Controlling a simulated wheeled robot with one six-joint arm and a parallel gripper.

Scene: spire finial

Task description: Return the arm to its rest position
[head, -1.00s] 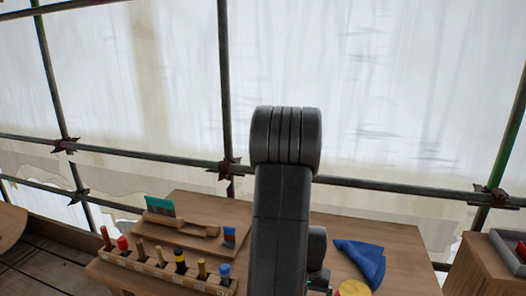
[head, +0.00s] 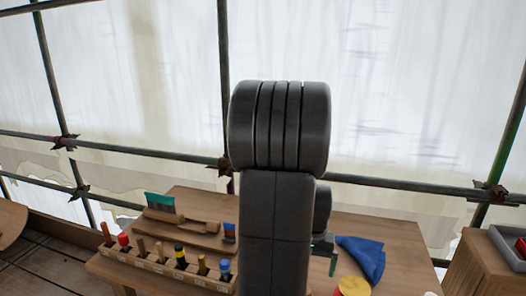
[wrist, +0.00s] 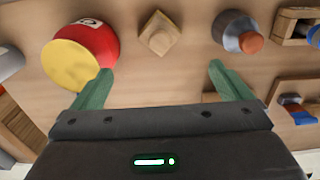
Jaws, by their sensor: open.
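My arm stands upright in the middle of the head view and hides part of the wooden workbench (head: 395,240). My gripper (wrist: 160,80) shows in the wrist view with its two green fingers spread wide apart. Nothing is held between the fingers. In the wrist view, a red tin with a yellow face (wrist: 95,50) lies close to the left finger. A small square wooden piece (wrist: 160,33) sits on the bench beyond the gap between the fingers. A grey-blue thing with an orange top (wrist: 240,33) is beyond the right finger.
A wooden rack (head: 150,268) of several coloured-handled tools stands at the bench's front left, with a brush (head: 160,203) behind it. A blue cloth (head: 362,258) lies on the right. A grey tray (head: 510,250) sits on a side box. Scaffold poles and white sheeting stand behind.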

